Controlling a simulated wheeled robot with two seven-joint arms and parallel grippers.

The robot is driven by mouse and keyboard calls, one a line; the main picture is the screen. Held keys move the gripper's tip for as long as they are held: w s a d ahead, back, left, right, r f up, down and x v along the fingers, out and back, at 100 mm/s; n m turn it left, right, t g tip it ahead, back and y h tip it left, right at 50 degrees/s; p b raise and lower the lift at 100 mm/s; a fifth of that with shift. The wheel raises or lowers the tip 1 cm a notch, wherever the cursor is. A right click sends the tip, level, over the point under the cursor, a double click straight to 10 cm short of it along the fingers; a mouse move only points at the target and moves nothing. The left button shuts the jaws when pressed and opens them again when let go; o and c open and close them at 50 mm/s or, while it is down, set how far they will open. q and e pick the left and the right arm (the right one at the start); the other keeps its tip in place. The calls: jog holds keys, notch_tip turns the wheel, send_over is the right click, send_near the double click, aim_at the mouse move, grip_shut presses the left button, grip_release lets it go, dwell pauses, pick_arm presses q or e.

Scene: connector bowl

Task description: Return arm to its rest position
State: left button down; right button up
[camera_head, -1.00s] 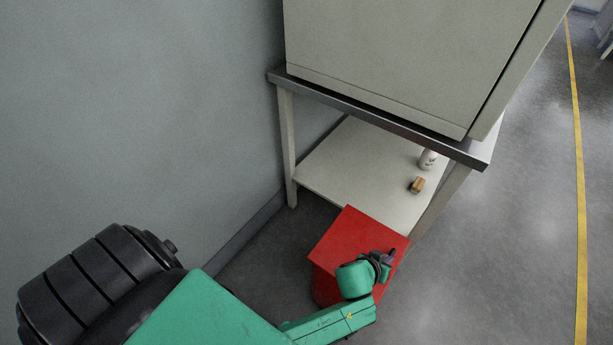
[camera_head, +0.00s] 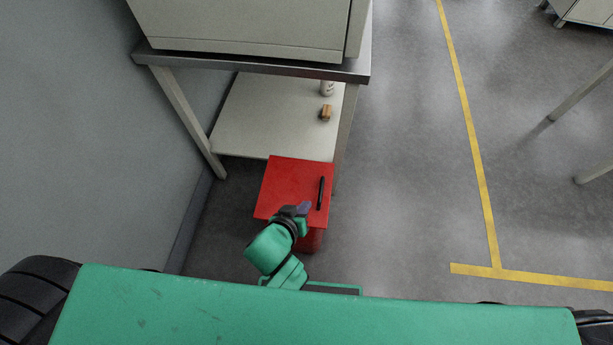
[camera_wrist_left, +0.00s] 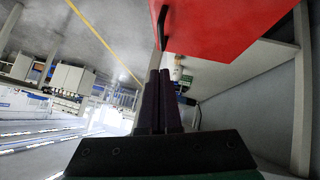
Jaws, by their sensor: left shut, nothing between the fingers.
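My left gripper (camera_head: 304,208) is shut and empty. In the head view it shows over the red box (camera_head: 288,182), just left of the box's black handle (camera_head: 321,193); I cannot tell whether it touches. In the left wrist view the two dark fingers (camera_wrist_left: 161,80) lie side by side, with the red box (camera_wrist_left: 225,25) beyond them at the top. My left forearm is green and comes up from the bottom of the head view. My right gripper is out of view.
A metal-topped table (camera_head: 250,65) carries a large grey cabinet (camera_head: 240,28). Its lower shelf (camera_head: 250,115) holds a small brown block (camera_head: 325,113) and a white bottle (camera_head: 327,88). A wall (camera_head: 70,130) stands at left. Open floor with yellow lines (camera_head: 462,100) lies at right.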

pick_arm(q)
jog(key=s+a+f+m+g+p, duration=0.1)
jog(key=s+a+f, duration=0.15)
jog(key=f, duration=0.25)
jog(key=s+a+f+m+g+y+p, duration=0.1)
jog(key=s+a+f+g, duration=0.15)
jog(key=f, duration=0.25)
jog(key=s+a+f+m+g+p, duration=0.1)
jog(key=s+a+f+p, duration=0.15)
jog(key=f, duration=0.35)
jog(key=s+a+f+g+y+p, duration=0.1)
jog(key=s+a+f, duration=0.3)
jog(key=s+a, duration=0.3)
jog(key=s+a+f+g+y, duration=0.1)
jog(key=s+a+f+g, duration=0.1)
jog(key=s+a+f, duration=0.3)
jog(key=s+a, duration=0.3)
jog(key=s, duration=0.1)
jog(key=shift+s+p, duration=0.15)
jog(key=shift+p, duration=0.25)
jog(key=shift+g, duration=0.25)
